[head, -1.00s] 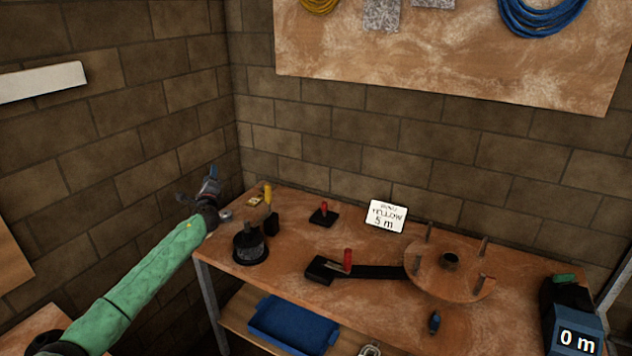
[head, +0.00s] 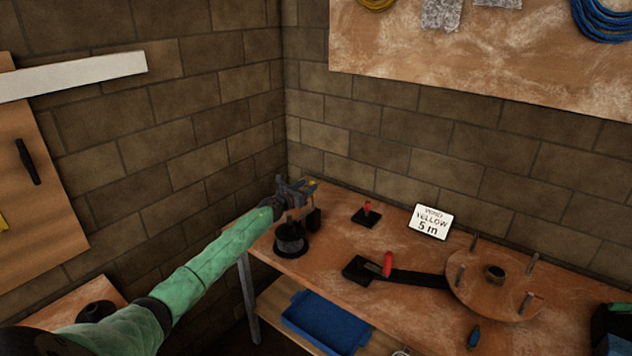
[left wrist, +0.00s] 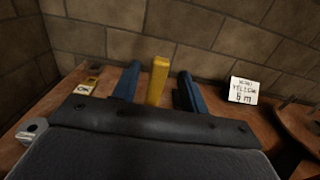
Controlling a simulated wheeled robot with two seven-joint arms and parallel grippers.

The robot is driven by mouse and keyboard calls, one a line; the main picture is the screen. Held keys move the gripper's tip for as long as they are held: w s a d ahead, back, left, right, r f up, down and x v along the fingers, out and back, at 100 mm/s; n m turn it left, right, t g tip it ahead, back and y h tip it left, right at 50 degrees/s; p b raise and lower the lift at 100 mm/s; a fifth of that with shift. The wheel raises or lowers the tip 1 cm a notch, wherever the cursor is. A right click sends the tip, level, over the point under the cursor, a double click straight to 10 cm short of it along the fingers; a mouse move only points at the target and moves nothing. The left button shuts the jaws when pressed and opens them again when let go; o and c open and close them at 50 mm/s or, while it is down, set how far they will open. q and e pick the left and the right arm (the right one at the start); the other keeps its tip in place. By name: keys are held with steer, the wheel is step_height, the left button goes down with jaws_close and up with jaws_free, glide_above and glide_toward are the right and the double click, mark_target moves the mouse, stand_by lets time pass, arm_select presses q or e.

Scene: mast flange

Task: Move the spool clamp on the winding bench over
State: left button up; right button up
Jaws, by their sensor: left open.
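An upright yellow lever (left wrist: 158,82) stands at the back left of the winding bench (head: 420,320); I take it for the spool clamp's handle. It shows in part in the head view (head: 312,184), behind my left gripper (head: 298,188). In the left wrist view the lever stands between the gripper's two blue fingers, with a gap on both sides. The gripper is open, and how far the lever reaches between the fingers is hard to tell. The lever's base is hidden there by the gripper body. A black spool (head: 290,240) stands just in front.
A small ON plate (left wrist: 86,87) lies left of the lever. A red-handled black block (head: 366,215), a sign reading YELLOW 5 m (head: 431,222), a black arm with red handle (head: 388,266) and a pegged wooden disc (head: 495,292) stand rightward. A blue tray (head: 325,322) sits below.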

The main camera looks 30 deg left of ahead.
mark_target(315, 180)
arm_select(q)
steer(key=w, duration=0.5)
steer(key=shift+w+d+p, duration=0.15)
steer(key=shift+w+p, duration=0.05)
steer(key=shift+p, duration=0.1)
steer(key=shift+w, duration=0.3)
arm_select(e)
steer(key=shift+s+d, duration=0.1)
steer(key=shift+s, duration=0.75)
arm_select(q)
steer(key=shift+d, duration=0.1)
jaws_close()
